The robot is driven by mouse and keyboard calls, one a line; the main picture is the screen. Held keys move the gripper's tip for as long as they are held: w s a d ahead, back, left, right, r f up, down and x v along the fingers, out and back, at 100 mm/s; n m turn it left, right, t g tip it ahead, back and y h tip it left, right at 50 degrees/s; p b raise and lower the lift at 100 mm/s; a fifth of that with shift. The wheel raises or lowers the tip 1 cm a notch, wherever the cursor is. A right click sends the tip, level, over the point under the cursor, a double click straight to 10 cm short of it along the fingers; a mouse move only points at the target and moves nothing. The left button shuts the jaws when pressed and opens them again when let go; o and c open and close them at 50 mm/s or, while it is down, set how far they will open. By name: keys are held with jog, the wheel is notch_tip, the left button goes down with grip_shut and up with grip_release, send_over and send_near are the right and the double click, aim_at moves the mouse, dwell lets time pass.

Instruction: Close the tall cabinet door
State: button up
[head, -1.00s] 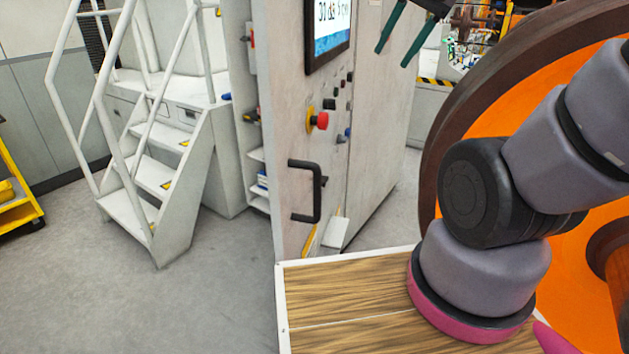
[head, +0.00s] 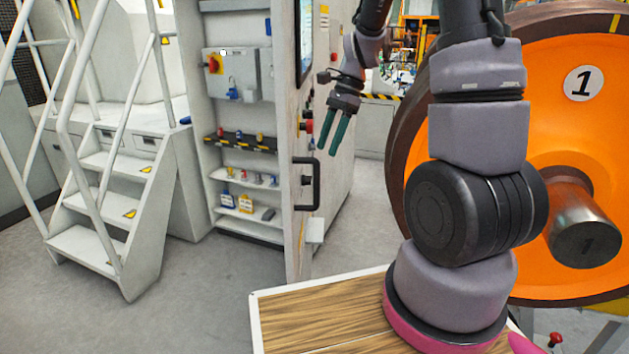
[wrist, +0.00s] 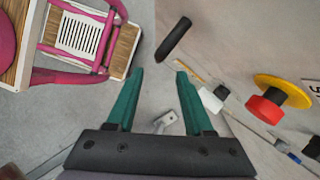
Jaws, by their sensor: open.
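The tall cabinet (head: 212,130) is pale grey and stands open, with its inside shelves showing in the head view. Its door (head: 291,235) is swung out toward me and seen nearly edge-on. A black bar handle (head: 315,184) is on the door's outer face; in the wrist view it looks like a dark bar (wrist: 174,40) beyond the fingertips. My gripper (head: 331,150) has green fingers pointing down and is open and empty. It hangs above and to the right of the handle, apart from it. The wrist view shows the open fingers (wrist: 160,74) with floor between them.
A red stop button (wrist: 264,108) on a yellow base sticks out from the panel, right of the fingers. A large orange wheel (head: 500,130) stands close on the right. White steps (head: 110,205) stand left of the cabinet. Grey floor (head: 200,300) is clear before the door.

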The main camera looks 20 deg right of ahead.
send_over(316, 202)
jog(key=f, duration=0.9)
jog(key=shift+w+d, duration=0.15)
jog(key=shift+w, duration=0.25)
grip_shut()
jog(key=shift+r, duration=0.1)
dwell(0.6)
